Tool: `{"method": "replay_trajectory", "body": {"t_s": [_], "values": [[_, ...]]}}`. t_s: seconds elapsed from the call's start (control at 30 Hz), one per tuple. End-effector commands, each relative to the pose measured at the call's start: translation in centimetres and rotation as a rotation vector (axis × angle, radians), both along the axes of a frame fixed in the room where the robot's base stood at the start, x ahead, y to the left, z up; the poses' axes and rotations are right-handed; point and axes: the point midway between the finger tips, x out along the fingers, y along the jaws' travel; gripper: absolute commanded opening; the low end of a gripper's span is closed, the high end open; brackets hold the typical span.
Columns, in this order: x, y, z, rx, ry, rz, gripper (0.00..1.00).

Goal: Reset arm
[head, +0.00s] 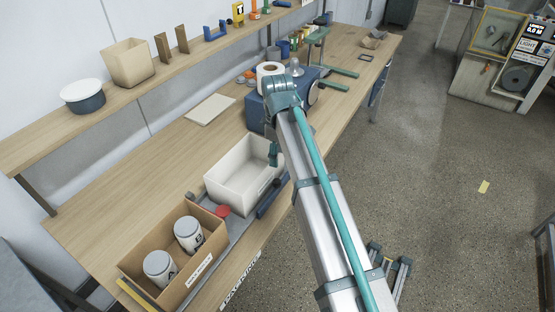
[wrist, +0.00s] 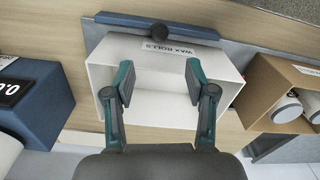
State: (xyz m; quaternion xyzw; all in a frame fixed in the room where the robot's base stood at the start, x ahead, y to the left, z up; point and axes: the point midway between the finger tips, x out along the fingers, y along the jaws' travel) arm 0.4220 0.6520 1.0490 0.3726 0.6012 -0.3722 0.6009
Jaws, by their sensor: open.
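My gripper (wrist: 160,82) is open, with its two teal-edged fingers spread apart and nothing between them. In the wrist view it is over a white bin (wrist: 105,50) labelled "WAX ROLLS", whose visible inside looks empty. In the head view the same bin (head: 214,186) stands on the wooden bench, and one gripper finger (head: 273,153) shows at its far right side. The rest of the gripper is hidden behind my arm there. My arm (head: 325,215) reaches from the lower right up over the bench edge. I cannot tell the exact height of the fingers above the bin.
A pale board (head: 210,109) lies on the bench. A shelf (head: 115,98) runs along the wall. The floor at right is mostly clear.

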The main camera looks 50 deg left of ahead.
Motion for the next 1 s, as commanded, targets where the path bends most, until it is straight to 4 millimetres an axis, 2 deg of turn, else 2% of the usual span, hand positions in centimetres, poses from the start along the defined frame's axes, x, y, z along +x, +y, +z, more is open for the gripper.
{"method": "replay_trajectory", "body": {"t_s": [0.47,0.67,0.73,0.77,0.8,0.87,1.0], "values": [[0.0,0.0,0.1,0.000,0.000,-0.011,0.56],[0.4,0.6,0.0,0.046,-0.022,-0.154,0.56],[0.1,0.2,-0.5,0.082,-0.034,-0.243,0.56],[-0.1,-0.2,-1.5,0.092,-0.036,-0.287,0.56],[0.0,-1.0,-3.3,0.097,-0.036,-0.347,0.56],[0.8,-2.5,-5.8,0.097,-0.033,-0.426,0.56],[2.8,-6.9,-11.8,0.079,-0.024,-0.597,0.56]]}}
